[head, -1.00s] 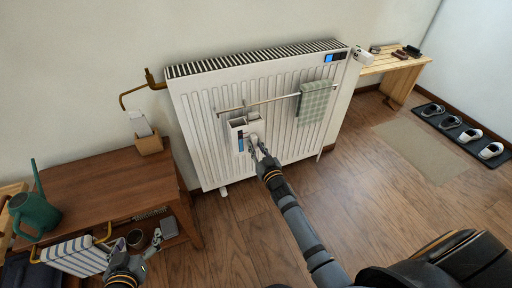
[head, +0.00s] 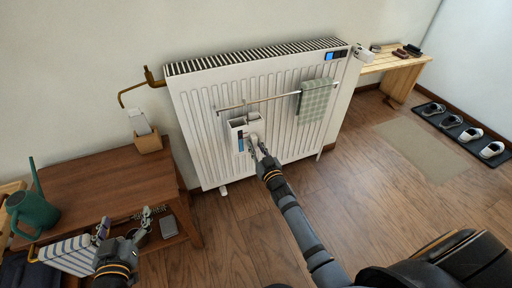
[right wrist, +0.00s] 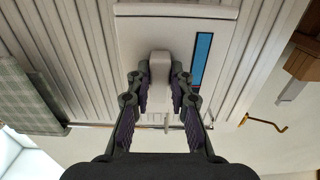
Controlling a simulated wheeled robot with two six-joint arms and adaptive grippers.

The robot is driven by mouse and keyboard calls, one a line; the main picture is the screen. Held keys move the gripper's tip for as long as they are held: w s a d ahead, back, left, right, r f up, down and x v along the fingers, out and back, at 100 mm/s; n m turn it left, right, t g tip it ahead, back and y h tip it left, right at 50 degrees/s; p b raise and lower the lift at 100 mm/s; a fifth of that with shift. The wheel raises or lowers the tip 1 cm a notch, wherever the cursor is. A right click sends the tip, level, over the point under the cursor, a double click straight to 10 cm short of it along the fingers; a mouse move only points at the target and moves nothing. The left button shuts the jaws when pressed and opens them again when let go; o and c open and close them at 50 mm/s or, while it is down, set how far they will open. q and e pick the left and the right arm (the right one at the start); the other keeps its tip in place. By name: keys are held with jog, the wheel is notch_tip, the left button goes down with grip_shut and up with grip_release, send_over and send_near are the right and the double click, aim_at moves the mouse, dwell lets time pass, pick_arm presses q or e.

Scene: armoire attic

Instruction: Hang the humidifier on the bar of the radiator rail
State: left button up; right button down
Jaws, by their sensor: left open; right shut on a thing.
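The humidifier (head: 236,125) is a white box with a blue strip, in front of the radiator's ribbed front, just below the left part of the rail's bar (head: 270,98). In the right wrist view the humidifier (right wrist: 175,35) is close, with its knob between my fingers. My right gripper (head: 256,146) is shut on this knob; it also shows in the right wrist view (right wrist: 160,85). I cannot tell whether the humidifier's back touches the bar. My left gripper (head: 126,222) is open and empty, near the low shelf of the wooden table.
A green checked towel (head: 314,101) hangs on the bar's right part. The wooden table (head: 100,190) holds a green watering can (head: 35,213) and a wooden holder (head: 148,143). A striped basket (head: 70,255) is beside my left gripper. The floor before the radiator is mostly clear.

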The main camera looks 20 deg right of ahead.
jog(key=shift+r, duration=0.15)
jog(key=c, duration=1.1)
grip_release()
jog(key=shift+f, duration=0.2)
jog(key=s, duration=1.2)
jog(key=shift+d+r, duration=0.1)
jog(key=shift+d, duration=0.1)
